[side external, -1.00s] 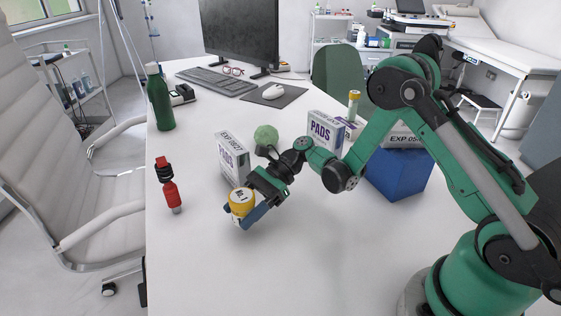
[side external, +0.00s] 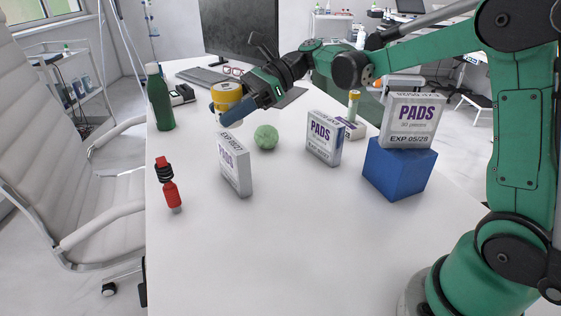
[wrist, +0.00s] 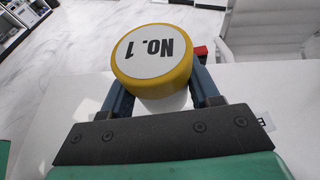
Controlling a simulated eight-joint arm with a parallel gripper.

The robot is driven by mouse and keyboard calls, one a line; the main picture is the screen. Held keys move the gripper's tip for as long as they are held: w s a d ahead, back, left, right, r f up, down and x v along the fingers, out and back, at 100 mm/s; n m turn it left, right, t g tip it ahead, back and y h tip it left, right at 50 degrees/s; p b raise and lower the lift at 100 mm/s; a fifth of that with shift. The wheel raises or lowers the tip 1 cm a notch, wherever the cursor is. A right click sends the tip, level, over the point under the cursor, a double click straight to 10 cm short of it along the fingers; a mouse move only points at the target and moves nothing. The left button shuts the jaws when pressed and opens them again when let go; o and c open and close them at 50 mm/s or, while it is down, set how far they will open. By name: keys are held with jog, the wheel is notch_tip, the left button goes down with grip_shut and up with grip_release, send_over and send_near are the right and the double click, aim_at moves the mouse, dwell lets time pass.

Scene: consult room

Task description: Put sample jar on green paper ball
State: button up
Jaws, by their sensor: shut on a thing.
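The sample jar (side external: 227,97) has a yellow lid and a pale body. My gripper (side external: 232,110) is shut on it and holds it well above the table, up and to the left of the green ball in the side view. In the wrist view the jar (wrist: 152,57) shows its lid marked "No. 1" between the two fingers of my gripper (wrist: 160,90). The green paper ball (side external: 266,137) rests on the white table behind a white box. The ball is not visible in the wrist view.
A white box (side external: 235,165) stands in front of the ball. A PADS box (side external: 324,138) stands to its right, and another PADS box (side external: 412,120) sits on a blue block (side external: 398,170). The front table is clear.

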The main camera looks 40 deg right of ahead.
jog(key=w+d+r+m+t+h, duration=0.2)
jog(key=w+d+m+t+h, duration=0.2)
jog(key=w+d+m+t, duration=0.45)
notch_tip(320, 180, up, 4)
jog(key=m+t+h, duration=0.1)
jog(key=m+h, duration=0.4)
jog(key=h, duration=0.2)
send_over(266, 127)
jog(key=shift+n, duration=0.25)
notch_tip(266, 127, down, 20)
jog(key=shift+s+r, duration=0.1)
jog(key=o, duration=1.3)
